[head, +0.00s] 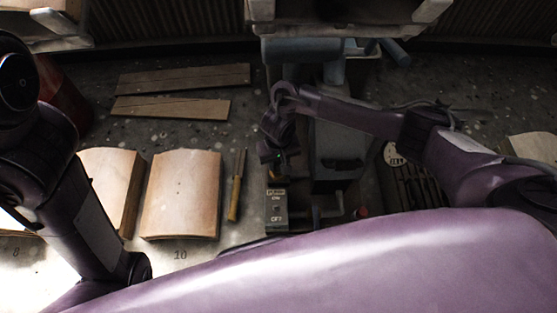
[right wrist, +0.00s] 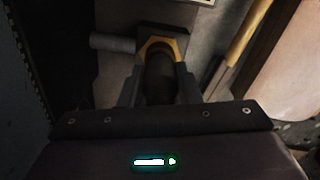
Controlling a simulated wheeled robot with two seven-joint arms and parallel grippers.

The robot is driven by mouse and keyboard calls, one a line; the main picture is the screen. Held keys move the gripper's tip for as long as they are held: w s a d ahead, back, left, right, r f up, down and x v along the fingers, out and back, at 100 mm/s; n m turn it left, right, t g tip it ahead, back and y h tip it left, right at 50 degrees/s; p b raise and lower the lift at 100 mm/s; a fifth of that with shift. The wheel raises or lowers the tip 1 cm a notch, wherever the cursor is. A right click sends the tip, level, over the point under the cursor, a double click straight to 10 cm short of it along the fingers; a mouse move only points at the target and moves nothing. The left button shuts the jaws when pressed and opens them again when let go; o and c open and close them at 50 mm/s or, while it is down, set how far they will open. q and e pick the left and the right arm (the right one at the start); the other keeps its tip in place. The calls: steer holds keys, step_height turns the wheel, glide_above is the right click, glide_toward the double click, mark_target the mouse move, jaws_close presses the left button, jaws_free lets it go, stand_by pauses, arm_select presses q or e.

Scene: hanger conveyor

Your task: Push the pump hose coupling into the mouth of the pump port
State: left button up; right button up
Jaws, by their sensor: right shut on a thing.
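My right gripper (head: 272,160) points down beside the grey pump housing in the head view. In the right wrist view its two dark fingers (right wrist: 160,92) are shut on a dark cylindrical piece, which looks like the pump hose coupling (right wrist: 160,80). Just beyond the coupling is a yellow-edged opening in a dark grey block, which looks like the pump port (right wrist: 162,45). The coupling lines up roughly with this opening; I cannot tell whether its tip is inside. In the head view the gripper hides both. My left arm is at the left, its gripper out of view.
A grey switch box (head: 277,210) marked ON and OFF stands just in front of my right gripper. A yellow-handled tool (head: 236,190) and a curved wooden block (head: 181,195) lie to its left. A grey cabinet (head: 338,150) stands close on its right. Flat boards (head: 180,80) lie farther back.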

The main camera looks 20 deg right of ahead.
steer(key=shift+f, duration=0.6)
stand_by(0.8)
steer(key=o, duration=0.7)
steer(key=shift+o, duration=0.4)
steer(key=o, duration=0.5)
